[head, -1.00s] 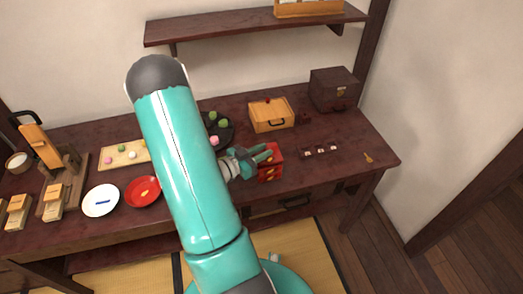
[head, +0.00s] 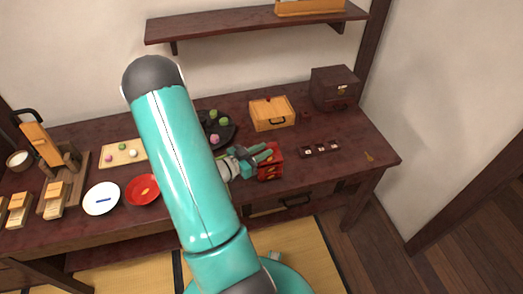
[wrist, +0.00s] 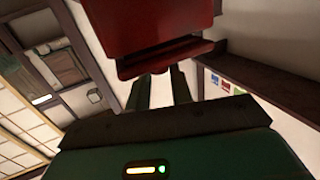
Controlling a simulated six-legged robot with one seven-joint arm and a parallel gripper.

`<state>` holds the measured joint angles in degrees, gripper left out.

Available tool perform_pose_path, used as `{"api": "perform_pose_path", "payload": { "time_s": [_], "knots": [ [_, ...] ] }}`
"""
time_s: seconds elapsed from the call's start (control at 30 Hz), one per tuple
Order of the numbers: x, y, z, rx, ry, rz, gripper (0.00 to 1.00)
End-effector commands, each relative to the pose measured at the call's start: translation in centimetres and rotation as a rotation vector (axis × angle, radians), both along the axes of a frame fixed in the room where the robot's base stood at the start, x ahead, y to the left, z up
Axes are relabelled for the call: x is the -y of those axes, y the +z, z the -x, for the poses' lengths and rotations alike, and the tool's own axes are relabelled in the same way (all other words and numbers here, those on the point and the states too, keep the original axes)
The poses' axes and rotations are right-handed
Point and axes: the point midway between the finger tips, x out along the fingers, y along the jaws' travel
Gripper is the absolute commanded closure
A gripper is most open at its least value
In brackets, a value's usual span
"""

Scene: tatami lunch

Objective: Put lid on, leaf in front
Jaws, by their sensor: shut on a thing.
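A small red box (head: 270,174) with gold marks stands near the front edge of the dark table, right of centre in the head view. My gripper (head: 266,152) is at its upper part, reaching in from the left, shut on a red piece. In the wrist view a large red piece (wrist: 150,25) with a red rim (wrist: 165,58) is just beyond my fingertips (wrist: 160,82). I cannot tell lid from box there, and no leaf mark shows. My arm hides part of the table.
A wooden box (head: 270,114) and a dark chest (head: 334,88) stand behind. A narrow dark tray (head: 320,150) lies to the right, with free table beyond it. A black plate of sweets (head: 228,132), a red dish (head: 142,191) and a white plate (head: 101,199) are to the left.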

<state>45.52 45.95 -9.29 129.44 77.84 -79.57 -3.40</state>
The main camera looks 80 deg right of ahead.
Motion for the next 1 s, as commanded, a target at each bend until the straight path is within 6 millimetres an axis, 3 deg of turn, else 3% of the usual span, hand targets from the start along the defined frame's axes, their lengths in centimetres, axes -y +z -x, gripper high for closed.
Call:
{"api": "perform_pose_path", "payload": {
  "time_s": [0.47, 0.5, 0.63, 1.0],
  "knots": [
    [0.01, -0.8, 0.01, -0.001, 0.0, -0.001, 1.0],
    [0.01, -0.82, 0.01, -0.001, 0.0, -0.001, 0.76],
    [0.01, -0.8, 0.01, -0.001, 0.0, -0.001, 0.53],
    [-0.37, -0.79, -0.39, 0.0, 0.002, -0.001, 0.53]
  ]
}}
